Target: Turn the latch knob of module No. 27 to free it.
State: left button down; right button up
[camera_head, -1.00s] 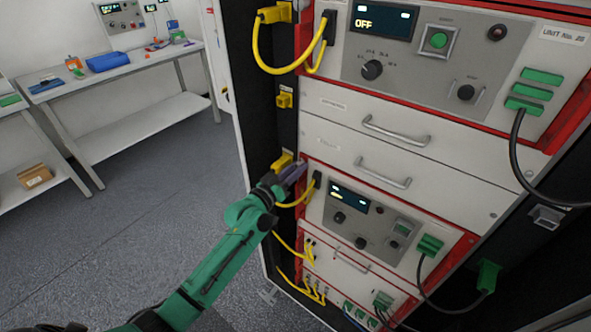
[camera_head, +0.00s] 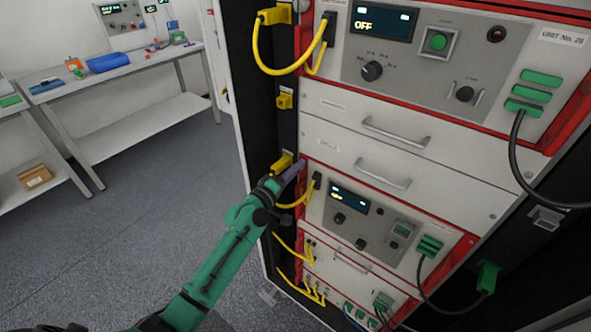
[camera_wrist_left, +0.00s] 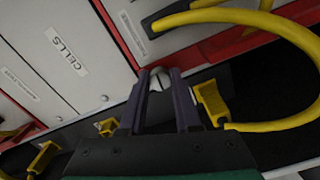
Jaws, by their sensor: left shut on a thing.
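The lower red-framed module (camera_head: 378,236) sits in the rack; its number is not readable here. My left gripper (camera_head: 297,168) is at the upper left corner of that module, beside the rack's left post. In the left wrist view a small grey slotted latch knob (camera_wrist_left: 158,83) shows between the two purple fingers of my left gripper (camera_wrist_left: 160,75). The gripper is shut on this knob, with a finger on each side. In the head view the knob is hidden behind the gripper. My right gripper is not in view.
A yellow cable (camera_head: 292,201) loops just below my left gripper, and a yellow plug (camera_head: 282,164) sits close to its left. Above are a drawer marked CELLS (camera_head: 345,160) and the unit labelled No. 28 (camera_head: 450,65).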

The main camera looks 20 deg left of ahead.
pick_arm(q)
jog(key=shift+r+n, duration=0.15)
jog(key=shift+n, duration=0.45)
jog(key=c, duration=0.7)
grip_release()
jog(key=shift+o, duration=0.4)
jog(key=shift+w, duration=0.1)
jog(key=b+v, duration=0.3)
jog(key=v, duration=1.1)
jog(key=shift+s, duration=0.25)
